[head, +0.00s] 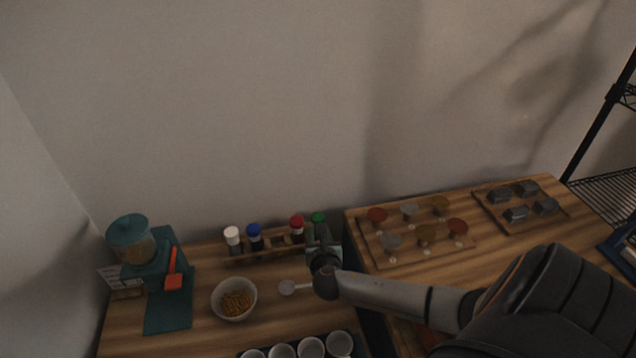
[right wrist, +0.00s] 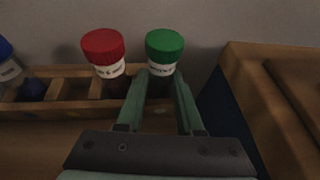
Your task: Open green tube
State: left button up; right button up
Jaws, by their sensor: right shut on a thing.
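The green-capped tube (head: 318,218) stands upright at the right end of a wooden rack (head: 262,255) against the wall. In the right wrist view its green cap (right wrist: 165,42) is on, above a white label. My right gripper (right wrist: 160,82) reaches in from the front, and its two fingers are shut on the tube just below the label. The tube's lower body is hidden by the fingers. The right gripper also shows in the head view (head: 318,240). My left gripper is not in view.
A red-capped tube (right wrist: 104,48) stands close left of the green one; blue-capped (head: 254,234) and white-capped (head: 232,237) tubes stand further left. A raised wooden counter (head: 480,262) is at right.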

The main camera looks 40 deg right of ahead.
grip_shut()
jog(key=shift+r, duration=0.4)
notch_tip(320, 180, up, 2)
jog(key=shift+r+p, duration=0.2)
jog(key=shift+p, duration=0.35)
jog(key=s+r+p, duration=0.1)
jog(key=s+r, duration=0.8)
jog(key=s, duration=0.5)
jog(key=shift+a+r+p, duration=0.15)
jog(key=shift+r+p, duration=0.25)
jog(key=shift+o, duration=2.4)
grip_release()
grip_shut()
